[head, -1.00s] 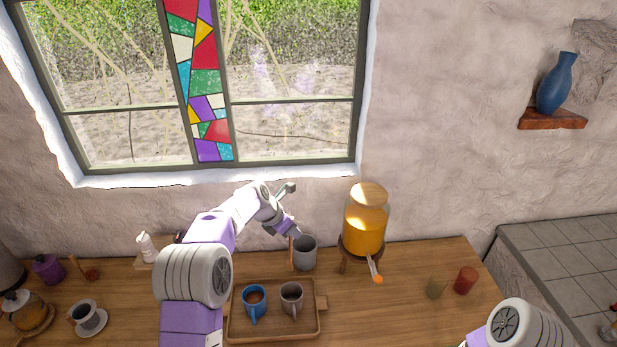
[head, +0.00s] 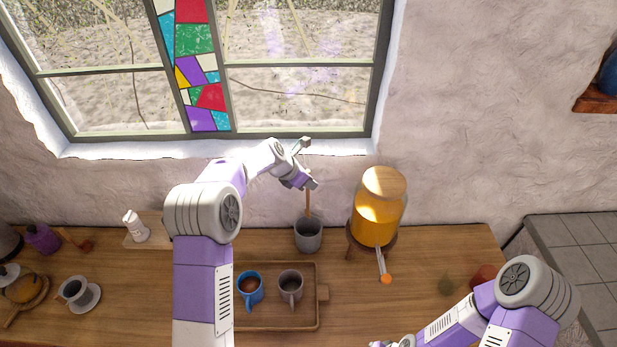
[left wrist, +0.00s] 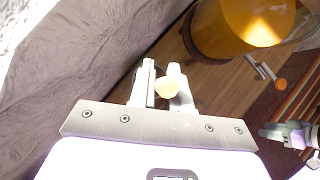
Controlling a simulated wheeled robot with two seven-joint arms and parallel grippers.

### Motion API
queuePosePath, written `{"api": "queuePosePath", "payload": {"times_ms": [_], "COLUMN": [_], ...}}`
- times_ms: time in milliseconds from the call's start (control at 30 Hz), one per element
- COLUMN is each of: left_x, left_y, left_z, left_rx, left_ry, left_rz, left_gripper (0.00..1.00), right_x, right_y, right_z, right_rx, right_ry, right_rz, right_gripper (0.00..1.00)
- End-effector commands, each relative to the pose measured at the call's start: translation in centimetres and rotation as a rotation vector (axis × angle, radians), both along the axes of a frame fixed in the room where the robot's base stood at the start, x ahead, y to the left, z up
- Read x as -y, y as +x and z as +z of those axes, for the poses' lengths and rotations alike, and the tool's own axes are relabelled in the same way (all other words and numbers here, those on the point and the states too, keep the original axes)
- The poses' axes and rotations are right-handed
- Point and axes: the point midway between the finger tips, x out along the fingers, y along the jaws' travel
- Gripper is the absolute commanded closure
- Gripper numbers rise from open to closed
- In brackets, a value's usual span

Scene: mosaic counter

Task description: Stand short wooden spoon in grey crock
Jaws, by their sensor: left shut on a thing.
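The short wooden spoon (head: 308,204) is upright in my left gripper (head: 311,185), which is shut on its upper part. The grey crock (head: 308,237) stands on the wooden counter directly below. The spoon's lower end meets the crock's mouth in the head view; I cannot tell how deep it reaches inside.
A juice dispenser (head: 379,212) on a stand is close to the crock's right, its tap (head: 385,277) sticking out forward. A wooden tray (head: 272,322) with a blue mug (head: 249,287) and a grey-brown mug (head: 290,285) lies in front. The window wall is behind.

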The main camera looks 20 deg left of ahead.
Motion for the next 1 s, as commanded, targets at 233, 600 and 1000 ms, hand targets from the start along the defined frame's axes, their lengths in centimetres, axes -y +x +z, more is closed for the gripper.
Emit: {"api": "queuePosePath", "payload": {"times_ms": [233, 600, 1000], "left_x": [0.0, 0.0, 0.0], "left_y": [0.0, 0.0, 0.0], "left_z": [-2.4, -5.3, -8.4], "left_rx": [0.0, -0.003, -0.002], "left_ry": [0.0, -0.001, -0.001], "left_rz": [0.0, 0.0, 0.001], "left_gripper": [1.0, 1.0, 1.0], "right_x": [0.0, 0.0, 0.0], "right_y": [0.0, 0.0, 0.1], "right_z": [-2.2, -4.1, -5.9], "right_rx": [0.001, 0.001, 0.001], "right_ry": [0.0, 0.0, 0.0], "right_rz": [0.0, 0.0, 0.0], "right_gripper": [0.53, 0.53, 0.53]}}
